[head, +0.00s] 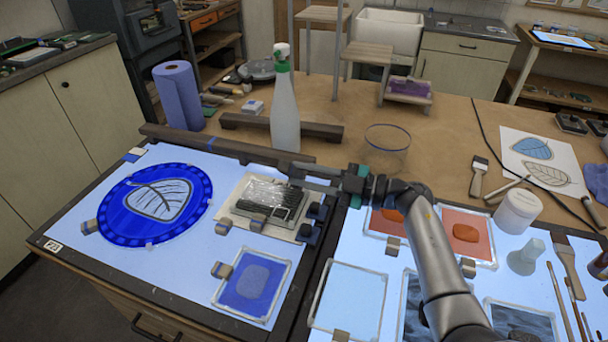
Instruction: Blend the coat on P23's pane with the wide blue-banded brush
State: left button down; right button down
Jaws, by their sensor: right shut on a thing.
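My right gripper (293,174) reaches in from the right with its fingers pointing left, above the far right part of the left light panel. It is shut on a small dark piece at its tips; I cannot tell whether this is the wide blue-banded brush, and no blue band shows on it. Below the tips lies a pale tray (228,222) with a silvery streaked sheet and a dark piece. A round blue pane (118,207) with a leaf drawing and a square blue pane (240,293) lie on the panel. I cannot read which is P23. My left gripper is out of view.
A dark wooden bar (175,138) runs behind the panel. A green-topped spray bottle (285,115), a blue paper roll (177,95) and a clear glass (387,150) stand behind. Orange panes, a white jar (517,210) and brushes crowd the right side.

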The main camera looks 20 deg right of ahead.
jog(key=s+a+p, duration=0.3)
jog(key=s, duration=0.1)
jog(key=x, duration=1.2)
jog(key=shift+f, duration=0.1)
jog(key=shift+d+p, duration=0.1)
jog(key=shift+p, duration=0.25)
jog(key=shift+f, duration=0.5)
dwell(0.9)
